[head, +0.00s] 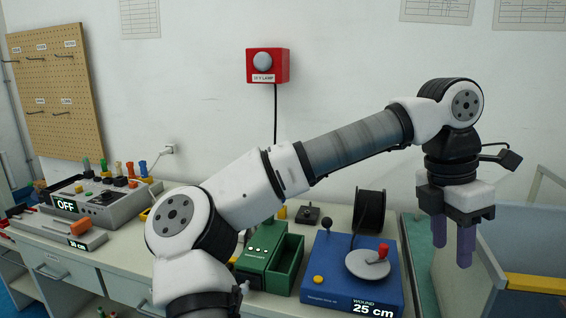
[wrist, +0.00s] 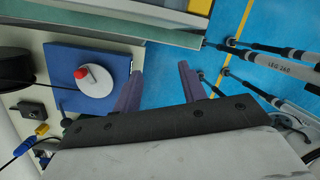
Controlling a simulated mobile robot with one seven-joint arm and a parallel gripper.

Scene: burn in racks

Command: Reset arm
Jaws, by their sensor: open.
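My gripper (head: 453,243) hangs at the right end of my outstretched arm, pointing down with its purple fingers apart and nothing between them. In the head view it is to the right of the blue winding box, over the gap between the bench and a blue-grey bin. In the wrist view the open gripper (wrist: 158,88) shows blue floor between and beyond its fingers. It touches nothing that I can see.
The blue winding box (head: 335,283), reading 25 cm, stands beside a green box (head: 262,262) and a black spool (head: 369,211). A grey unit reading OFF (head: 112,206) is at left. The bin (head: 530,262) is close at right. A red lamp box (head: 267,66) is on the wall.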

